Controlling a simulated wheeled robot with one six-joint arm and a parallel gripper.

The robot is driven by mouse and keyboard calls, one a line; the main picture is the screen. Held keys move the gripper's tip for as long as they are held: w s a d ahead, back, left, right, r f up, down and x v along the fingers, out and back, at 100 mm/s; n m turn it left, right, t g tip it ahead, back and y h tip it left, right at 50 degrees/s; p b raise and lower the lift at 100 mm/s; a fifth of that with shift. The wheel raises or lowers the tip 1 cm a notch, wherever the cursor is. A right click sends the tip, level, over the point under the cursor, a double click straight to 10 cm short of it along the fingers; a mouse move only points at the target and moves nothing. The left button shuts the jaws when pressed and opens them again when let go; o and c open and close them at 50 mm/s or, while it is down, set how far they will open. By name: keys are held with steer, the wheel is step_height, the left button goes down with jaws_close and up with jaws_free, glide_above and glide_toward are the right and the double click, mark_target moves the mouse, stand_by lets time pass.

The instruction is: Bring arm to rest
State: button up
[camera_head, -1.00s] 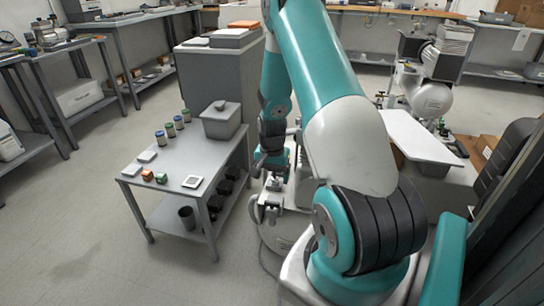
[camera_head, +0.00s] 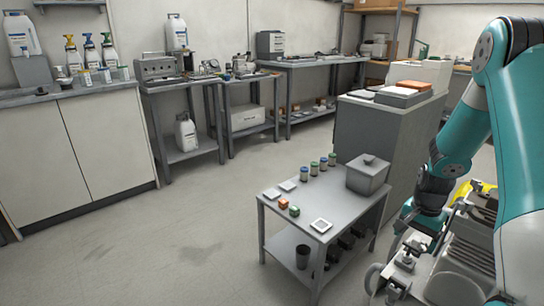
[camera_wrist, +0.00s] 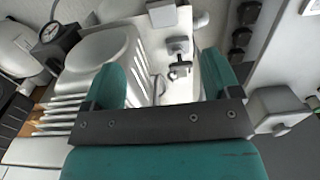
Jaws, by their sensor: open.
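My arm (camera_head: 514,130), teal with dark joints, comes in from the right edge in the head view and bends down beside the small grey table (camera_head: 275,215). Its dark lower end hangs over compressor equipment (camera_head: 460,262). In the wrist view my gripper (camera_wrist: 164,78) has its two teal fingers wide apart with nothing held between them. Beyond the fingers are a pale finned machine (camera_wrist: 105,48) and a small metal fitting (camera_wrist: 179,62). I cannot tell how far the fingers are from these parts.
The small table bears a lidded grey bin (camera_head: 368,175), several small jars (camera_head: 323,164), an orange block (camera_head: 283,204), a green block (camera_head: 294,211) and flat white pieces. A grey cabinet (camera_head: 375,145) stands behind. Workbenches line the back wall. The floor (camera_head: 160,240) at left is clear.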

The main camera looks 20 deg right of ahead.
steer(key=w+a+r+n+t+y, duration=0.1)
steer(key=a+r+n, duration=0.5)
steer(key=a, duration=0.5)
steer(key=w+a+r+n+y, duration=0.1)
steer(key=a+r+n, duration=0.2)
steer(key=a+r, duration=0.65)
steer(key=s+a+r+n+y, duration=0.1)
steer(key=s+a+r+n, duration=0.25)
steer(key=s+a, duration=0.25)
steer(key=s+a+r+n+g, duration=0.1)
steer(key=s+a+r+n, duration=0.1)
steer(key=s+a+n, duration=0.35)
steer(key=s+a+r+n+y, duration=0.1)
steer(key=s+a+r+n, duration=0.15)
steer(key=s+a, duration=0.4)
step_height(320, 180, up, 20)
steer(key=p, duration=2.1)
steer(key=shift+w+r, duration=0.2)
steer(key=shift+w, duration=0.2)
steer(key=shift+a, duration=0.1)
